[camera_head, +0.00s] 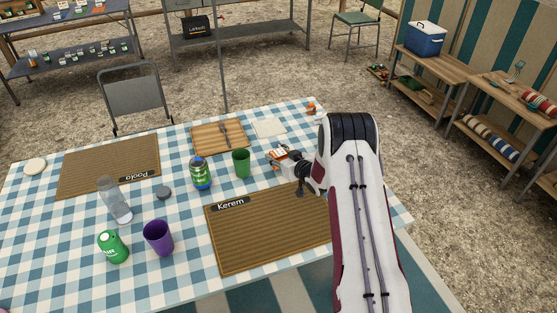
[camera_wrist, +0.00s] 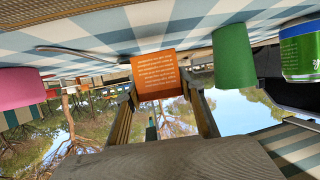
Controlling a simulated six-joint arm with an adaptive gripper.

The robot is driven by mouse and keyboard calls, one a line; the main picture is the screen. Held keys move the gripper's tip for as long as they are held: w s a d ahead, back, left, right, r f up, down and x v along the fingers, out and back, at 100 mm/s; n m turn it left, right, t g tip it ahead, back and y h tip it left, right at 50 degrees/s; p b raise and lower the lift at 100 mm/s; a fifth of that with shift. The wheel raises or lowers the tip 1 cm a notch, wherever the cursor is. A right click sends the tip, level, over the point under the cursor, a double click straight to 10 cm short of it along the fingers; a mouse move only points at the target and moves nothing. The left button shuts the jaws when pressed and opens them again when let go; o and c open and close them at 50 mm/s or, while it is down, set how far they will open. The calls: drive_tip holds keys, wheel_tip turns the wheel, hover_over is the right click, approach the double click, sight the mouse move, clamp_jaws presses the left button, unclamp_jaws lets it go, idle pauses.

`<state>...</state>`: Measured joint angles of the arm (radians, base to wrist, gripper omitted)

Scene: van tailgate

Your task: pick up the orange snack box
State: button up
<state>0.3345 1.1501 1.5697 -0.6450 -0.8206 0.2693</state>
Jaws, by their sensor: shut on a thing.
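The orange snack box (camera_wrist: 157,72) is between the two fingers of my gripper (camera_wrist: 159,88) in the wrist view. Small print shows on its orange face. My gripper is shut on it, one finger at each side. In the head view the box (camera_head: 278,153) shows as a small orange and white shape at the tip of my gripper (camera_head: 290,163), to the right of the green cup. My gripper and arm hide part of it there. I cannot tell whether the box touches the tablecloth.
A green cup (camera_head: 241,163) stands close to the left of my gripper, with a green and blue can (camera_head: 200,174) beyond it. The Kerem placemat (camera_head: 265,235) lies bare in front. A wooden tray (camera_head: 219,137) with cutlery and a napkin (camera_head: 269,128) lie behind.

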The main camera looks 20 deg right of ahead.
sight(279, 153)
drive_tip(key=shift+r, duration=3.75)
